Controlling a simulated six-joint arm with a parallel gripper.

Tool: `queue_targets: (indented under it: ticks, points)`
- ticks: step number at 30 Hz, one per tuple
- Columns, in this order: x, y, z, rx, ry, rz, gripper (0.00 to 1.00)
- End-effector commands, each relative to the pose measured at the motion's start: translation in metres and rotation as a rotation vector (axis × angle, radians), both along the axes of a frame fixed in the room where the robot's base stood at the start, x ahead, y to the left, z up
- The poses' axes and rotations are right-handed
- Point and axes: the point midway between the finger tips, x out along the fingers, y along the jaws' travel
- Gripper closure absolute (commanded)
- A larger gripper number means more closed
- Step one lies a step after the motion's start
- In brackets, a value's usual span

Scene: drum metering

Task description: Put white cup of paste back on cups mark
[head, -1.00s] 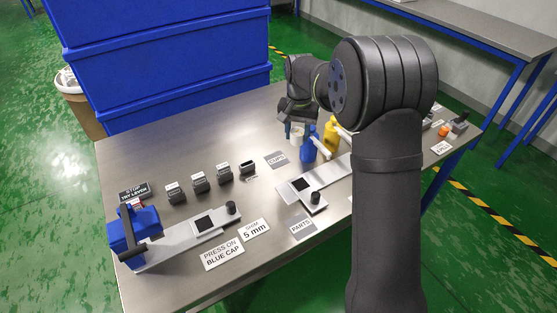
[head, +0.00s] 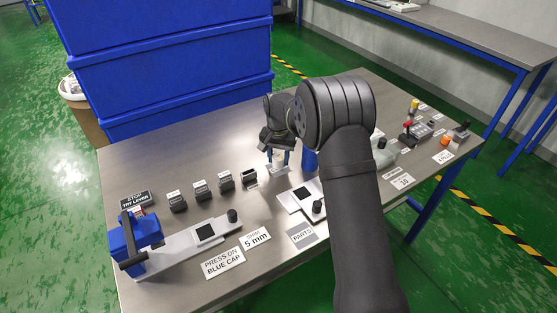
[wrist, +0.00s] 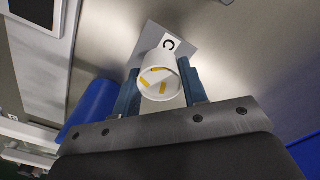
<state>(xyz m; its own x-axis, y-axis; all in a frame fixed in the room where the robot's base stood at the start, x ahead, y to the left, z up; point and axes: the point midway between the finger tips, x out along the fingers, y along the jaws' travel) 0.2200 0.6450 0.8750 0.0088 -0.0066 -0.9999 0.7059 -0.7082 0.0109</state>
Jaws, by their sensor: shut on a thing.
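The white cup (wrist: 158,88) is between the two blue fingers of my gripper (wrist: 158,92) in the wrist view, and the fingers are shut on it. Yellow-orange streaks show in its round opening. The grey cups mark (wrist: 148,42) lies behind the cup in that view, with a "C" of its label showing and the rest covered. In the head view my gripper (head: 278,160) points down over the cups mark (head: 279,171), which is partly hidden by the fingers. I cannot tell whether the cup touches the mark.
A blue bottle (head: 309,161) stands close to the right of my gripper, partly behind my arm. Several small dark blocks (head: 200,189) stand in a row to the left. A plate with a dark square (head: 302,193) lies nearer the front. The table's back left is clear.

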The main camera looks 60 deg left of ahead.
Motion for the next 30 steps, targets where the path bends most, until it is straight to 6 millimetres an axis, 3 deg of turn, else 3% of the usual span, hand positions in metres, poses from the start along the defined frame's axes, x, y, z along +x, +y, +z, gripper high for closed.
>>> queue_targets:
  ticks: [3,13,14,17,26,30]
  points:
    - [0.0,0.0,-0.013,-0.001,0.001,0.0,0.87]
    - [0.0,0.0,-0.016,0.0,0.0,0.0,0.87]
    - [0.0,0.0,-0.016,0.0,0.0,0.0,0.59]
    - [0.0,0.0,-0.015,0.0,0.0,0.0,0.39]
    - [0.0,0.0,-0.014,0.0,0.0,0.0,0.39]
    - [0.0,0.0,-0.002,0.001,0.0,0.0,0.39]
